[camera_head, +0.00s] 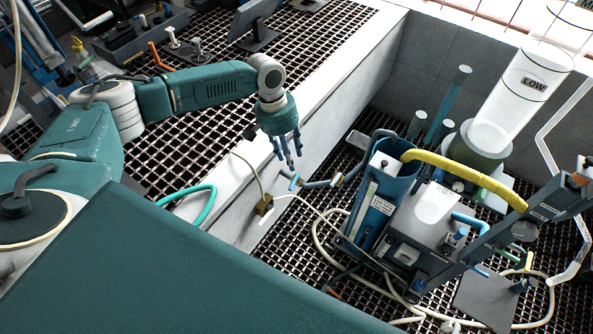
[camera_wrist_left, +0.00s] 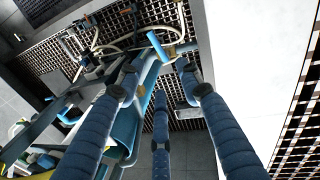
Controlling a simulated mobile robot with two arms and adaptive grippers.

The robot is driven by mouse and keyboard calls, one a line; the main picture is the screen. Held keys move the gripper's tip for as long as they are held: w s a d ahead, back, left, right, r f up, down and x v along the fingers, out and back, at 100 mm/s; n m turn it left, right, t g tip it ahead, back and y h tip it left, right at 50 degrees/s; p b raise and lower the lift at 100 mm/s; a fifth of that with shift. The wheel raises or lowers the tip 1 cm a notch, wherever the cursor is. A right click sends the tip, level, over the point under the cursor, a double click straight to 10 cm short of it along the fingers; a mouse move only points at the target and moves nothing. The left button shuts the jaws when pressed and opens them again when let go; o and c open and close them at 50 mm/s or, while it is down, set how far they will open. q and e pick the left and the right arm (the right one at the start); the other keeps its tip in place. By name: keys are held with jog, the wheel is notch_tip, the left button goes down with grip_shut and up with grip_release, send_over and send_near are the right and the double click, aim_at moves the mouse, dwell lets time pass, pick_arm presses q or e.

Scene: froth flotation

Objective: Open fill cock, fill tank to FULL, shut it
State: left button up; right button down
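My left gripper (camera_head: 289,160) hangs over the ledge edge with its blue fingers spread and nothing visible between them. Just below the fingertips is a small pipe fitting with a light blue lever (camera_head: 294,181), which looks like the cock; I cannot tell its setting or whether a finger touches it. In the left wrist view a light blue bar (camera_wrist_left: 157,46) lies near the open fingers (camera_wrist_left: 160,78). A clear cylinder (camera_head: 512,95) marked LOW stands at the upper right, tilted in the picture. I cannot read a water level or a FULL mark. My right gripper is not in view.
A blue machine body (camera_head: 372,210) with a yellow hose (camera_head: 465,180) stands right of the gripper. Pale hoses (camera_head: 335,250) loop over the grating. A white ledge (camera_head: 350,75) runs alongside. A monitor (camera_head: 250,22) and grey tray (camera_head: 140,38) are at the back.

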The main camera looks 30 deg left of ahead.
aim_at(296, 179)
pick_arm(q)
jog(key=f, duration=0.2)
jog(key=d+f+p, duration=0.1)
jog(key=f, duration=0.5)
jog(key=shift+d+f, duration=0.2)
jog(key=shift+d, duration=0.15)
jog(key=c, duration=0.7)
jog(key=shift+s, duration=0.1)
grip_shut()
jog(key=shift+s, duration=0.1)
